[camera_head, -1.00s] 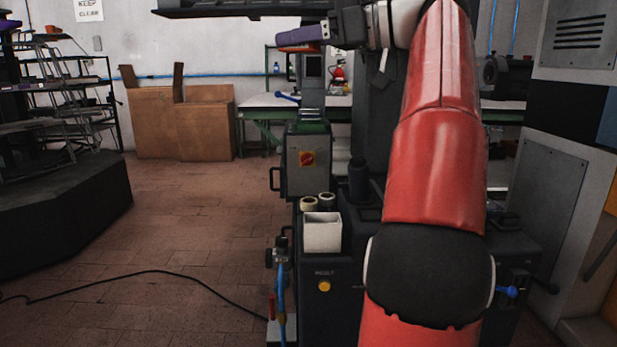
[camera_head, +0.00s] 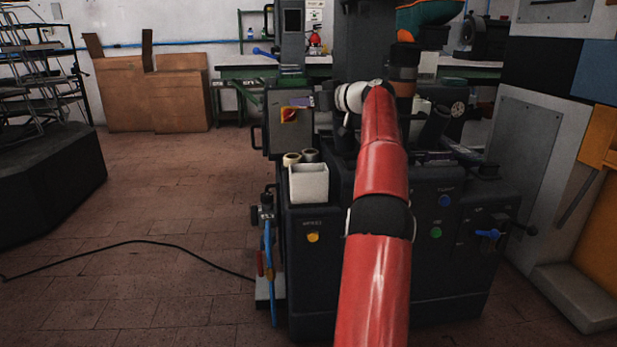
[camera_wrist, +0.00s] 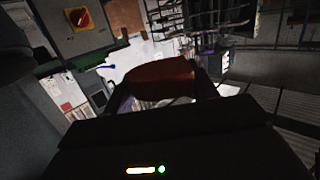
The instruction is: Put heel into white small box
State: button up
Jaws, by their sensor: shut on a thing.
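The white small box (camera_head: 308,184) stands upright on the front left of the dark press machine in the head view. My gripper (camera_wrist: 163,92) is shut on the heel (camera_wrist: 163,76), a reddish-brown piece held between the two dark fingers in the wrist view. In the head view my red arm reaches forward over the machine. Its wrist end is behind and above the white box, near the grey switch panel, and the heel is hard to make out there. The inside of the box is not clearly visible.
Two tape rolls (camera_head: 292,159) stand just behind the box. A grey switch box (camera_head: 290,125) with a red knob rises behind them. The press, with a teal and orange form (camera_head: 428,16), is at upper right. Brown cartons (camera_head: 155,92) stand on the floor at the back left.

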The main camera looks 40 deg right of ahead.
notch_tip(320, 180, down, 16)
jog(key=b, duration=0.4)
jog(key=shift+f+b, duration=0.25)
jog(key=shift+b, duration=0.35)
jog(key=shift+f+b, duration=0.35)
jog(key=shift+b, duration=0.2)
jog(key=o, duration=1)
